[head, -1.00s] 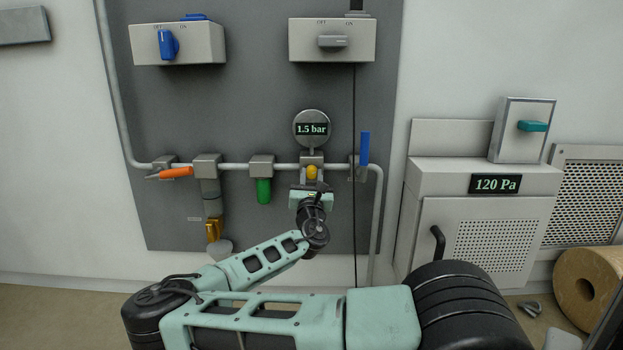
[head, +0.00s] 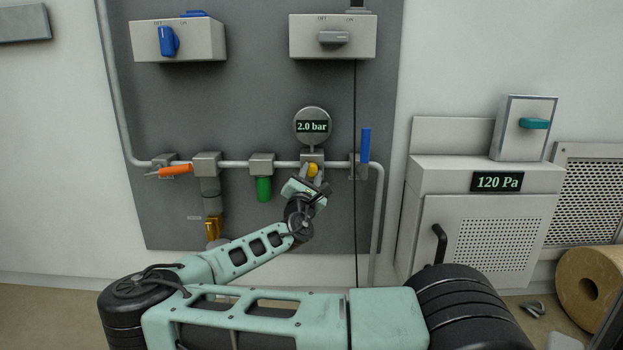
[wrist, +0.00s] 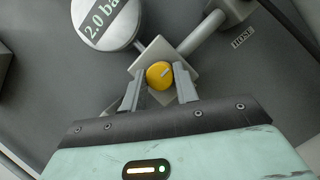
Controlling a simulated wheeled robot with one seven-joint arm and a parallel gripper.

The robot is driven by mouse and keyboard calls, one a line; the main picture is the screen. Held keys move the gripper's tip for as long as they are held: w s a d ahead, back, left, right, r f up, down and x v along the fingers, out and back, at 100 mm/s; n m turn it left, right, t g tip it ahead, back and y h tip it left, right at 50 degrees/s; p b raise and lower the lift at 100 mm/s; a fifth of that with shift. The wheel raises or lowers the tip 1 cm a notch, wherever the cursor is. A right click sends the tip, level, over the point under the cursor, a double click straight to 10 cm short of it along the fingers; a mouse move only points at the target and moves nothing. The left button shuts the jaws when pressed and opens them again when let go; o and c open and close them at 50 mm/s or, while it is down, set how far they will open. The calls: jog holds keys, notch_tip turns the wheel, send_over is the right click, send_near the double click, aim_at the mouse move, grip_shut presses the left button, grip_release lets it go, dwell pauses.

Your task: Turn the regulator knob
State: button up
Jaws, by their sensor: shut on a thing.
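The yellow regulator knob (head: 313,169) sits on the pipe just below the round gauge (head: 312,126), which reads 2.0 bar. In the wrist view the knob (wrist: 160,75) shows a pale pointer mark on its face. My gripper (head: 312,175) reaches it from below, and its two fingers stand on either side of the knob. In the wrist view my gripper (wrist: 161,87) is shut on the knob and is rolled relative to the pipe. The gauge also shows in the wrist view (wrist: 105,22), partly cut off by the frame.
On the pipe are an orange lever (head: 176,169), a green cylinder (head: 264,189) and a blue upright lever (head: 365,145). Switch boxes with a blue knob (head: 169,41) and a grey knob (head: 333,37) hang above. A thin dark cable (head: 355,215) hangs right of my gripper.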

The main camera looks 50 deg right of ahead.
jog(key=m+g, duration=0.1)
jog(key=m, duration=0.2)
jog(key=m+g, duration=0.2)
jog(key=m, duration=0.2)
jog(key=shift+w+a+r, duration=0.1)
jog(key=shift+r, duration=0.05)
jog(key=m+p, duration=0.1)
jog(key=m+g+p, duration=0.1)
jog(key=m, duration=0.1)
jog(key=m+y+p, duration=0.1)
jog(key=m, duration=0.1)
jog(key=shift+r+g+p, duration=0.25)
jog(key=shift+g+p, duration=0.05)
jog(key=shift+g, duration=0.1)
jog(key=m+y+p, duration=0.1)
jog(key=m+p, duration=0.1)
jog(key=p, duration=0.1)
jog(key=m+y+p, duration=0.1)
jog(key=m+p, duration=0.1)
jog(key=p, duration=0.1)
jog(key=shift+r+m, duration=0.2)
jog(key=shift+m, duration=0.2)
jog(key=m+y+p, duration=0.1)
jog(key=m+p, duration=0.1)
jog(key=p, duration=0.1)
jog(key=shift+f+m+y+p, duration=0.2)
jog(key=shift+m+y+p, duration=0.25)
jog(key=shift+p, duration=0.3)
jog(key=shift+f, duration=0.1)
jog(key=o, duration=1)
